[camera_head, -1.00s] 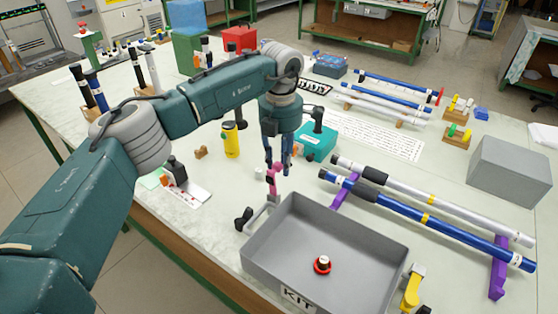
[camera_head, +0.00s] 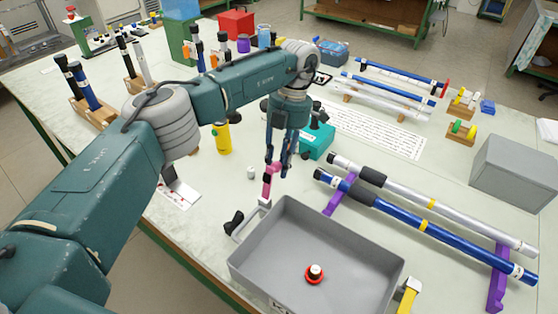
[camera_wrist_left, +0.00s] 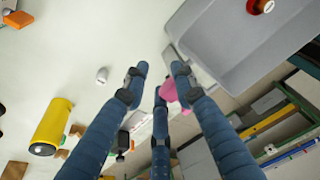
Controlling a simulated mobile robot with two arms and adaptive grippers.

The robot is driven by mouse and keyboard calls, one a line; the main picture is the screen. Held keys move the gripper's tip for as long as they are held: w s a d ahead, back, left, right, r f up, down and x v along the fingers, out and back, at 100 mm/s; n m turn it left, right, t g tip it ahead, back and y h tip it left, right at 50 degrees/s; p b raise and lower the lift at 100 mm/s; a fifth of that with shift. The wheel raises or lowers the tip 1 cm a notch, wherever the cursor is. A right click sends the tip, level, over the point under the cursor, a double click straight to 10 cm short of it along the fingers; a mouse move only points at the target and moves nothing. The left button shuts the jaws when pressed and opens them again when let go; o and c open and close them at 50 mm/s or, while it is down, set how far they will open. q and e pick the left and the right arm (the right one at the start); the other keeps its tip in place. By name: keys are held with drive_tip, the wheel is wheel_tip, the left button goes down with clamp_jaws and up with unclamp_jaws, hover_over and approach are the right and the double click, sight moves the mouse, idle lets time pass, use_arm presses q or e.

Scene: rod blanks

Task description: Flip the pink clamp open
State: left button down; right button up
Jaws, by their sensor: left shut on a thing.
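The pink clamp (camera_head: 267,183) stands at the far left corner of the grey kit tray (camera_head: 244,262), with its pink lever pointing up. A grey bracket with black knobs (camera_head: 235,222) sits just below it. My left gripper (camera_head: 277,163) points down from above and is shut on the top of the pink lever. In the left wrist view the pink clamp (camera_wrist_left: 169,91) shows between the blue fingers, which hide part of it. My right gripper is not in view.
A red-based round part (camera_head: 315,274) lies in the tray. A yellow bottle (camera_head: 223,138), a small white cap (camera_head: 251,172) and a teal box (camera_head: 318,141) stand nearby. Blue and white rods (camera_head: 430,229) rest on purple stands to the right.

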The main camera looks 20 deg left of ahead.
use_arm(q)
drive_tip(key=shift+s+d+f, duration=0.15)
drive_tip(key=shift+f, duration=0.1)
drive_tip(key=c, duration=1.5)
unclamp_jaws()
drive_tip(key=shift+c, duration=0.2)
drive_tip(key=shift+r, duration=0.15)
drive_tip(key=v, duration=1.2)
drive_tip(key=shift+d, duration=0.15)
